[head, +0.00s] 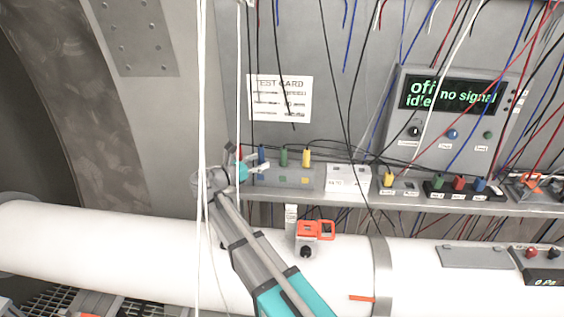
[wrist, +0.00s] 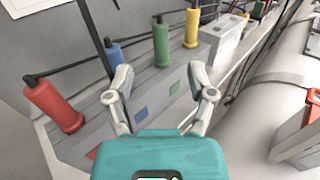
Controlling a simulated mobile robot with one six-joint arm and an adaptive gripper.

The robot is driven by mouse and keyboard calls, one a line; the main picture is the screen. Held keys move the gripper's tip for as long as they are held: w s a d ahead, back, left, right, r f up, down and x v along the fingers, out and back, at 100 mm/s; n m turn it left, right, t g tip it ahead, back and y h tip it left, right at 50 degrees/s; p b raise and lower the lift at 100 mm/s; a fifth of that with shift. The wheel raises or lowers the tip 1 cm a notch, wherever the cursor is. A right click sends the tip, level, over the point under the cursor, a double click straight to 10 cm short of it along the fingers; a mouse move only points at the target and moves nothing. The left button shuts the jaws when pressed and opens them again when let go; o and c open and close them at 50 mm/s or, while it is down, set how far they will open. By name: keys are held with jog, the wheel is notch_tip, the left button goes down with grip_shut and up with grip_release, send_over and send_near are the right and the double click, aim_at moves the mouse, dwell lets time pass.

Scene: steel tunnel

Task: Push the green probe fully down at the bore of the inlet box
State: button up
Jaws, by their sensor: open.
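The green probe (head: 283,157) stands upright in the grey block (head: 313,180) on the shelf, between a blue probe (head: 262,154) and a yellow probe (head: 306,157). In the wrist view the green probe (wrist: 161,43) rises beyond my fingers, with a black lead at its top. My gripper (wrist: 161,80) is open and empty in front of the block (wrist: 155,101), fingertips apart from the green probe. In the head view my gripper (head: 265,168) is at the block's left part. I cannot tell which box is the inlet box, and no bore is clearly visible.
A red probe (wrist: 53,104) stands at the block's near end. A white box (head: 348,179) stands right of the block. A grey meter (head: 448,145) reads "off idle no signal". Loose wires hang across the scene. A white pipe (head: 120,250) runs below the shelf.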

aim_at(284, 148)
jog(key=shift+x, duration=2.2)
jog(key=shift+d, duration=0.1)
jog(key=shift+x, duration=2.7)
jog(key=shift+c, duration=0.2)
grip_shut()
